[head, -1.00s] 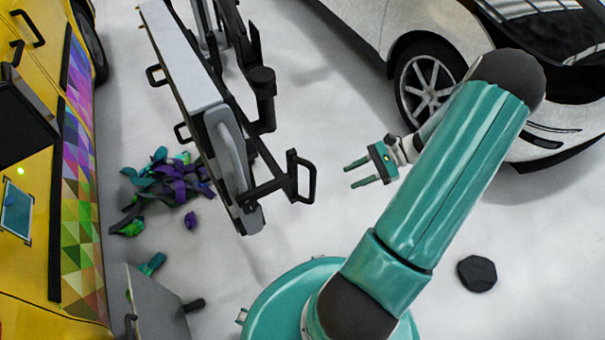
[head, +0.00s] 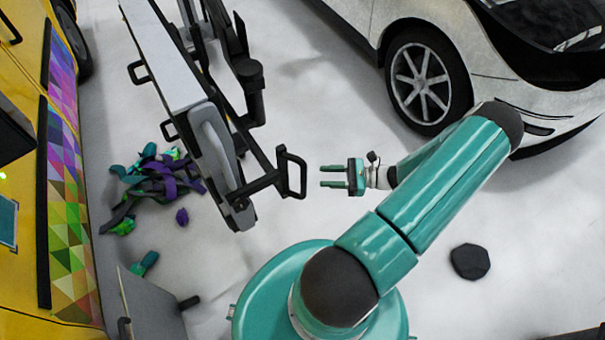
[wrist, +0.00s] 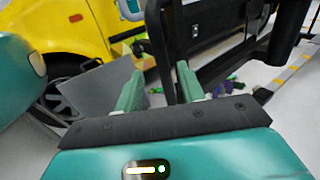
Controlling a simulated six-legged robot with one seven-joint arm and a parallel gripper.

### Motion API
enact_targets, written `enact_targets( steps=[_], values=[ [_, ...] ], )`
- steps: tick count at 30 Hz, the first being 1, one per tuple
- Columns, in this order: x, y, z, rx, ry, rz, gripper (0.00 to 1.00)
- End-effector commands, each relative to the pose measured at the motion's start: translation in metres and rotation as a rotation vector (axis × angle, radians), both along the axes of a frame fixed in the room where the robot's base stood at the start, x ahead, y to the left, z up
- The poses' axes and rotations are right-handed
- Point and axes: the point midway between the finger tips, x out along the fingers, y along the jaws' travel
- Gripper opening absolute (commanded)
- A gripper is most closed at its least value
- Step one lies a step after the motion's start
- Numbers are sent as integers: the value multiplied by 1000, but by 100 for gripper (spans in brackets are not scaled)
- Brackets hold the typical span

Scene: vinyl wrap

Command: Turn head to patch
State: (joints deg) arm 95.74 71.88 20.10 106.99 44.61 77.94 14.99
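A small teal rectangular panel (head: 8,222), which may be the patch, shows at the left edge of the head view on the side of the yellow vehicle (head: 20,275). It is cut off by the frame edge. A strip of coloured triangles (head: 70,215) runs beside it. My gripper (head: 322,176) is open and empty near the middle of the head view, its two teal fingers pointing left, apart from the panel. In the wrist view the two fingers of my gripper (wrist: 160,88) are spread with nothing held between them.
A long grey-topped equipment frame with black handles (head: 185,75) stands left of my gripper. Purple and green scraps (head: 160,180) lie on the floor beyond it. A grey panel (head: 150,305) stands lower left. A white car (head: 440,30) is upper right. A black lump (head: 469,261) lies right.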

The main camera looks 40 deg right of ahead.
Motion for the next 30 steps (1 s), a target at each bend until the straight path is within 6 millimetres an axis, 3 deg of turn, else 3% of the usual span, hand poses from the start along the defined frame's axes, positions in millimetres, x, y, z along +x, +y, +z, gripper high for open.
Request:
enact_targets(
  steps=[6,12,23,30],
  values=[
    [33,31,0,1,-1,4,39],
    [54,49,0,1,-1,4,39],
    [60,54,0,-2,1,5,39],
    [60,54,0,-2,1,5,0]
  ],
)
